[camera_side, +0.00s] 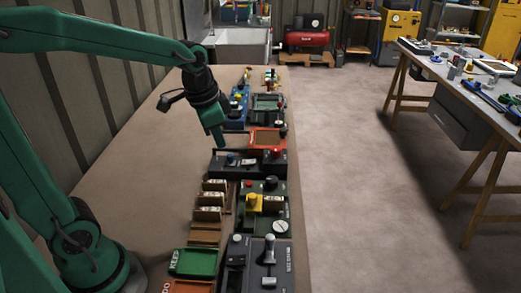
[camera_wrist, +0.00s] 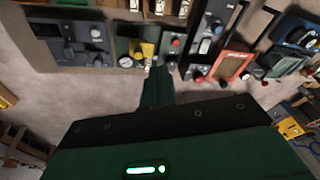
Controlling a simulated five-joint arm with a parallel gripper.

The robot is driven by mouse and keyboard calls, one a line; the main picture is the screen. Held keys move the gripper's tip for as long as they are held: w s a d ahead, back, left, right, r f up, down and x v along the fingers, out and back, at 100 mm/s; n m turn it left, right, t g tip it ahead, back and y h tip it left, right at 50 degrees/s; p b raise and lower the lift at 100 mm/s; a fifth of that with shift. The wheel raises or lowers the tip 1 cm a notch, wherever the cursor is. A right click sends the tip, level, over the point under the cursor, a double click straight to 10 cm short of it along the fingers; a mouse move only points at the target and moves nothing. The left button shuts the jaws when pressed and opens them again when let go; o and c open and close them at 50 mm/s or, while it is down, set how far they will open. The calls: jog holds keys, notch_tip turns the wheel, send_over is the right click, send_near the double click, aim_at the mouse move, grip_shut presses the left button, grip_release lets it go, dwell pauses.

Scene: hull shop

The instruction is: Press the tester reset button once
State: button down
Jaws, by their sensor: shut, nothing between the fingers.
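My gripper (camera_side: 219,143) is shut and empty, hanging tip down above the left end of a black box (camera_side: 226,172) with a blue knob and a lit red button (camera_side: 276,153). I see a gap between the fingertips and the panels. I cannot read which unit is the tester or which button is marked reset.
An orange-framed unit (camera_side: 267,139) and a screen unit (camera_side: 268,105) stand behind the black box. A grey lever unit (camera_side: 268,262), wooden slots (camera_side: 205,226) and a green tray (camera_side: 193,263) stand in front. The bench (camera_side: 150,150) is clear on the left.

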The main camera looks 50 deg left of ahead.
aim_at(249, 183)
jog(key=w+a+f+m+g, duration=0.2)
jog(key=w+f+m, duration=0.2)
jog(key=w+f, duration=0.6)
jog(key=shift+w+a+f+g, duration=0.15)
jog(key=shift+w+f+g, duration=0.2)
jog(key=shift+f, duration=0.4)
jog(key=shift+s+f, duration=0.1)
jog(key=shift+f, duration=3.65)
jog(key=shift+r, duration=3.05)
